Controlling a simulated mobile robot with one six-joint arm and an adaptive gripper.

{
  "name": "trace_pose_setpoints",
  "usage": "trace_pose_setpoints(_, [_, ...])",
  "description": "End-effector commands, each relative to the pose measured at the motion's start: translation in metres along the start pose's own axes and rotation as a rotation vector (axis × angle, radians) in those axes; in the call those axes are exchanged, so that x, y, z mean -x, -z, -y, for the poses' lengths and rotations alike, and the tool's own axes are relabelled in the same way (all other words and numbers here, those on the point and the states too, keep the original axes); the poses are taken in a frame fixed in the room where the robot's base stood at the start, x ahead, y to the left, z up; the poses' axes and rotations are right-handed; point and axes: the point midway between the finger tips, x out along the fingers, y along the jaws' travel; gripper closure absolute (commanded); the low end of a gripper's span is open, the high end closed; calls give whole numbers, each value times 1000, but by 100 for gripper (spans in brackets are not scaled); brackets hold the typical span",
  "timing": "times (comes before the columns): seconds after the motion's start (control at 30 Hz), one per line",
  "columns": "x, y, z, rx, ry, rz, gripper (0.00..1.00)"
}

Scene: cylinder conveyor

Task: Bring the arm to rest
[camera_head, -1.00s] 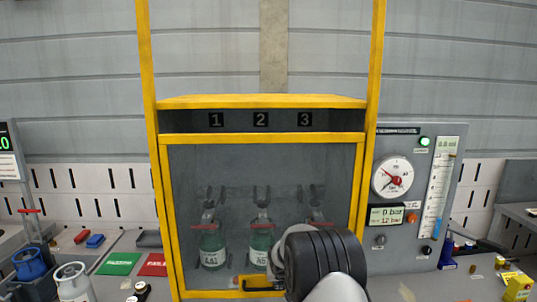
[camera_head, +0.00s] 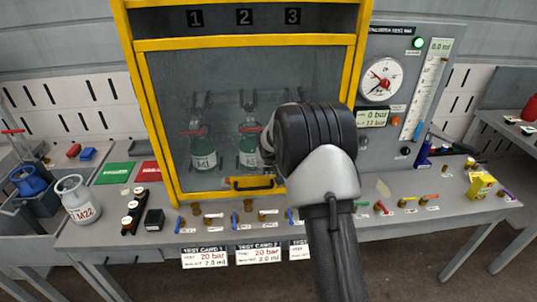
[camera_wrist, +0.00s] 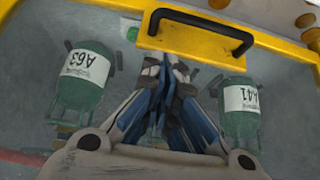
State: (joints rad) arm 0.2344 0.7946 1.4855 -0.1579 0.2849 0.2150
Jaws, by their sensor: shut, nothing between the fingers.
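My gripper (camera_wrist: 166,72) is shut and empty in the wrist view, its fingertips just below the black door handle (camera_wrist: 201,32). I cannot tell whether they touch the door. Behind the door are green cylinders: A41 at left (camera_head: 203,154), also in the wrist view (camera_wrist: 240,122), and another in the middle (camera_head: 249,145). A63 (camera_wrist: 80,92) shows in the wrist view; my arm hides it in the head view.
The grey bench (camera_head: 110,236) carries small valves along its front. A gauge panel (camera_head: 407,78) stands right of the cabinet. A grey cylinder (camera_head: 78,200), a blue one (camera_head: 27,181), green and red mats are at left. A yellow box (camera_head: 481,184) is at right.

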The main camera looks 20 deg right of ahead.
Motion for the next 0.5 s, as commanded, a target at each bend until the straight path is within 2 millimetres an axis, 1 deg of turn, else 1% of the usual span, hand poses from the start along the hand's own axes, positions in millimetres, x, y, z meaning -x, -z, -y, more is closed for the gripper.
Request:
trace_pose_setpoints(0.03, [15,1,0,0,0,-1,100])
trace_pose_setpoints(0.2, [49,0,0,-1,0,0,100])
trace_pose_setpoints(0.37, [68,0,0,-1,0,1,100])
trace_pose_setpoints(0.5, [74,-2,0,0,0,3,100])
